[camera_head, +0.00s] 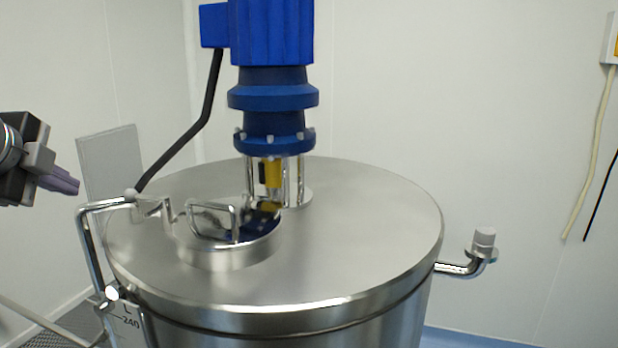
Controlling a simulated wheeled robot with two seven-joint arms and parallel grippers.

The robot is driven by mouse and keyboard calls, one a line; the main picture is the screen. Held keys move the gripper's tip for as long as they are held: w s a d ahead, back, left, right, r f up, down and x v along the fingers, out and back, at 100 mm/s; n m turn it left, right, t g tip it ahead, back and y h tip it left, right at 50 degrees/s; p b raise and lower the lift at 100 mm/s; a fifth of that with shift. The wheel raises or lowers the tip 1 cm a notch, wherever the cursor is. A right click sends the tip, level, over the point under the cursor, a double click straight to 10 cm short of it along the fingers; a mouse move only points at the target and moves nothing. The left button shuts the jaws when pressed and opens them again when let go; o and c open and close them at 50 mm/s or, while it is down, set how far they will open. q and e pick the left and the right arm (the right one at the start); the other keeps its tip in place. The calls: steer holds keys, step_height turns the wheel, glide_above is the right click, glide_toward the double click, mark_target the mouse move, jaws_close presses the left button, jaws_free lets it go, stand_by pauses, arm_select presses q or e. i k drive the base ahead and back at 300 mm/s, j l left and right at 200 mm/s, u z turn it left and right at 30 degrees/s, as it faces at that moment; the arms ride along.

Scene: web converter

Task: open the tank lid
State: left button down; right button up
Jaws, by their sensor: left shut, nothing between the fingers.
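The steel tank (340,230) stands in the middle, with a broad, shiny round top. A small round hatch on its left front has a raised steel collar (232,257). The tank lid (205,217) is at this hatch and carries a bent-rod handle (237,222). Dark blue shows within the collar; I cannot tell whether it is a reflection or an opening, so the lid's exact angle is unclear. My left gripper (76,184) is at the left edge, shut and empty, apart from the lid and to its left. My right gripper is not in view.
A blue motor (272,80) rises from the tank top just behind the hatch, with a black cable (190,142) running down left. A bent steel pipe (92,245) stands at the tank's left rim. A capped pipe (482,248) sticks out right.

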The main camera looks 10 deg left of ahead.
mark_target(225, 224)
steer(key=k, duration=1)
